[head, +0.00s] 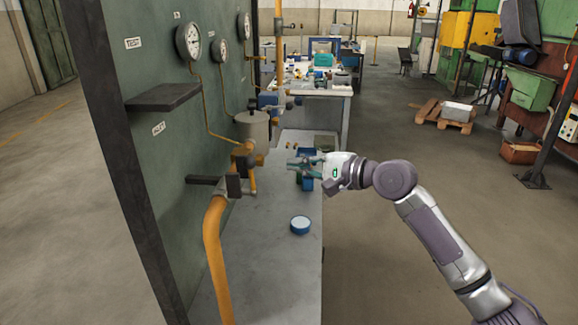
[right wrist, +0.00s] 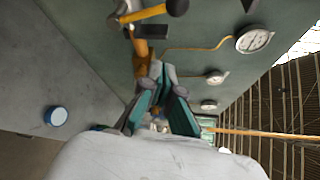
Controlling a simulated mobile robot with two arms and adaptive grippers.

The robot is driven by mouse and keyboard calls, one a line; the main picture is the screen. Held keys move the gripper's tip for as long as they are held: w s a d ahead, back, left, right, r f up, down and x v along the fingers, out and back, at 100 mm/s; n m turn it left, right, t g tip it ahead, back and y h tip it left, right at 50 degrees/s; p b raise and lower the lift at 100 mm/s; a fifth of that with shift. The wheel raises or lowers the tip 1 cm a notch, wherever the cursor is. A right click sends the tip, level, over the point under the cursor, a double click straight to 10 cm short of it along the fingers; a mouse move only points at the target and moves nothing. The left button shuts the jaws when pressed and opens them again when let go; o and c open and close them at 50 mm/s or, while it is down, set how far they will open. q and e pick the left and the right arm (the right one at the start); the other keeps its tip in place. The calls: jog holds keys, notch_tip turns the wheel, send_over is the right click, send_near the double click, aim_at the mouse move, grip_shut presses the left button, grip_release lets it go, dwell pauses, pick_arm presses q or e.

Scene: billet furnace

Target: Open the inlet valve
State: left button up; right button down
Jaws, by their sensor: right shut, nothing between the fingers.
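A green panel (head: 160,60) stands on the left with a small label (head: 158,128) that seems to read INLET. Below it, a thick orange pipe (head: 213,250) rises to a grey fitting (head: 233,187) with a dark bar beside it. In the right wrist view a yellow lever with a black end (right wrist: 177,7) shows at the top by the pipe; I cannot tell for certain that it is the inlet valve. My right gripper (head: 297,166) is shut and empty, to the right of the fittings and apart from them. It also shows in the right wrist view (right wrist: 160,92). My left gripper is out of view.
A grey bench (head: 260,265) runs along the panel, with a round blue-and-white tin (head: 300,225) on it. A dark shelf (head: 163,97) and gauges (head: 188,41) jut from the panel. A grey cylindrical vessel (head: 252,128) stands behind.

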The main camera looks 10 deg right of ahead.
aim_at(251, 177)
jog(key=w+a+p, duration=0.2)
jog(key=a+p, duration=0.2)
jog(key=a, duration=0.3)
jog(key=shift+w+a, duration=0.2)
jog(key=shift+a, duration=0.1)
jog(key=shift+s, duration=0.1)
jog(key=shift+s+f+n, duration=0.1)
jog(key=shift+s+n, duration=0.05)
jog(key=shift+n, duration=0.15)
